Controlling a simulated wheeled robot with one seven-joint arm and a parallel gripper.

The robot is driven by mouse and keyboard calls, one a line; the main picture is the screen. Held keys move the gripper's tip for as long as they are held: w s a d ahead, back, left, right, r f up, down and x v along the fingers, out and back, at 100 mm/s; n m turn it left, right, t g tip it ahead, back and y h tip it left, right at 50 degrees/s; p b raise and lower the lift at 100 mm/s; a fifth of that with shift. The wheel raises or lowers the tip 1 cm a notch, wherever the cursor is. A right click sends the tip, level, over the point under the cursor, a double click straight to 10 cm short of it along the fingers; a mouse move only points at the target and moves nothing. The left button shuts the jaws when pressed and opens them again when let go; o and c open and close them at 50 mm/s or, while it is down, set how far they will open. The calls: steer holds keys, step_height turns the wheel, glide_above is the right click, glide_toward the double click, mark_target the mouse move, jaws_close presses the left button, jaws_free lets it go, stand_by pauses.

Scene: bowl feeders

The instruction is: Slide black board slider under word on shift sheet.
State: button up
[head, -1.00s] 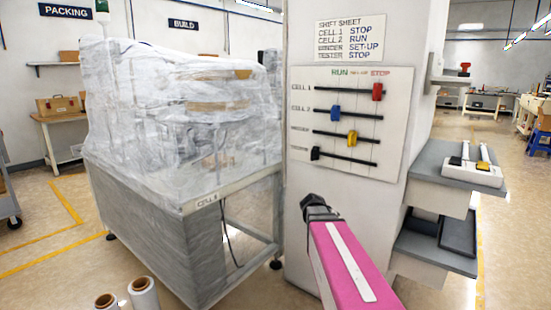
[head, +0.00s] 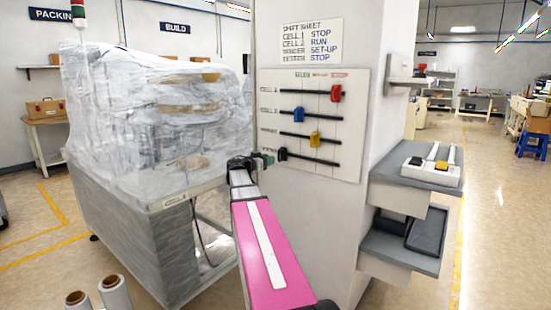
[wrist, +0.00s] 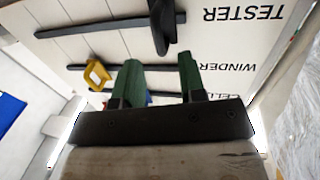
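The white slider board (head: 345,150) has RUN, a faint middle heading and STOP along its top. The black slider (head: 282,154) is at the left end of the lowest slot, on the RUN side. The shift sheet (head: 311,41) above reads STOP for TESTER. My gripper (head: 266,158) is just left of the black slider. In the wrist view my gripper (wrist: 160,72) has two green fingers apart, with nothing visibly held; the black slider (wrist: 162,25) lies beyond the tips, roughly in line with the gap, near the TESTER label.
A wrapped machine (head: 150,110) stands left. Grey shelves (head: 415,190) jut out right of the board. Open floor lies further right.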

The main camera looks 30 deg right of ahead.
mark_target(279, 158)
steer(key=d, duration=0.4)
steer(key=w+d, duration=0.1)
steer(key=d, duration=0.1)
steer(key=shift+d, duration=0.4)
jaws_close()
